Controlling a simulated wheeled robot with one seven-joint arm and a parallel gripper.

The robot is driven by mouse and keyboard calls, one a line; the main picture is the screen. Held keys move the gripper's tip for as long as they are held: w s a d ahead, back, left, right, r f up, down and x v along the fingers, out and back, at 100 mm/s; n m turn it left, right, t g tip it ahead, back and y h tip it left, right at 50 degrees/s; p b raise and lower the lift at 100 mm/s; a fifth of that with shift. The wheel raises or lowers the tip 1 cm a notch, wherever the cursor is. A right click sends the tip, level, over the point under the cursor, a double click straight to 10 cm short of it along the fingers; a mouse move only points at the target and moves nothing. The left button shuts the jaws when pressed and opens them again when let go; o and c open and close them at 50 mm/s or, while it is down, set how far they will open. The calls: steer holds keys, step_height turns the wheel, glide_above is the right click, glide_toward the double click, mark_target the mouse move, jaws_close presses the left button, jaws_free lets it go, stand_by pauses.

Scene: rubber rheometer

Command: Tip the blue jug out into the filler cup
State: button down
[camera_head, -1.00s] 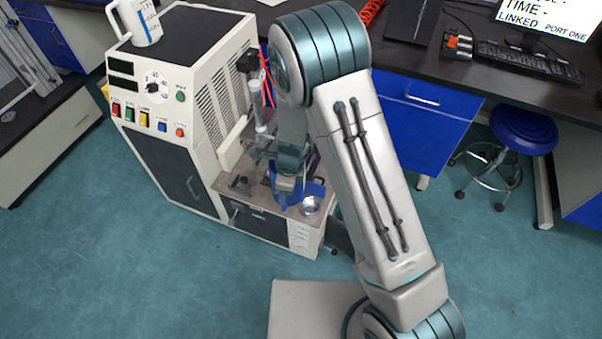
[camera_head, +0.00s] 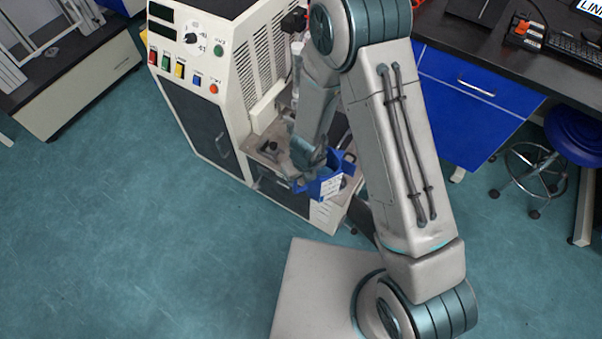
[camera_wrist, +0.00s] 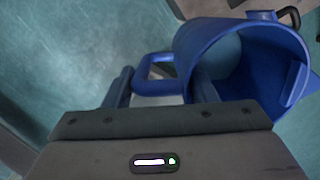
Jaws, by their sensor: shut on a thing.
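The blue jug (camera_head: 322,185) is in the head view at the front edge of the machine's low ledge, with a pale label on its side. In the wrist view the jug (camera_wrist: 250,65) shows its open mouth and hollow inside; no contents can be made out. My gripper (camera_wrist: 160,92) has a finger on each side of the jug's handle (camera_wrist: 155,68) and is shut on it. In the head view my gripper (camera_head: 308,165) is partly hidden by the jug and my arm. I cannot make out the filler cup now, and the jug's exact tilt is unclear.
The cream machine (camera_head: 215,90) with coloured buttons stands just left of and behind my gripper. Its ledge (camera_head: 265,163) carries small dark fittings. A bench with blue drawers (camera_head: 478,105) and a blue stool (camera_head: 578,138) are to the right. The floor at front left is clear.

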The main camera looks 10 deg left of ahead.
mark_target(304, 187)
steer(key=shift+w+r, duration=0.1)
steer(key=shift+r, duration=0.05)
steer(key=f+y+b, duration=0.1)
steer(key=b, duration=0.1)
steer(key=shift+w+f+g+b, duration=0.1)
steer(key=shift+f+g+b, duration=0.2)
steer(key=shift+g, duration=0.1)
step_height(304, 187, down, 3)
steer(key=g+y+b, duration=0.2)
steer(key=b, duration=0.2)
steer(key=shift+d+r+y+b, duration=0.1)
steer(key=shift+r+y+b, duration=0.05)
steer(key=shift+y+b, duration=0.2)
steer(key=shift+r+g, duration=0.2)
steer(key=shift+g, duration=0.1)
steer(key=shift+f+y, duration=0.1)
steer(key=shift+y, duration=0.15)
steer(key=shift+w+d+f+m+g+y+p, duration=0.2)
steer(key=shift+m+g+y+p, duration=0.1)
steer(key=shift+g+y, duration=0.2)
steer(key=shift+r, duration=0.1)
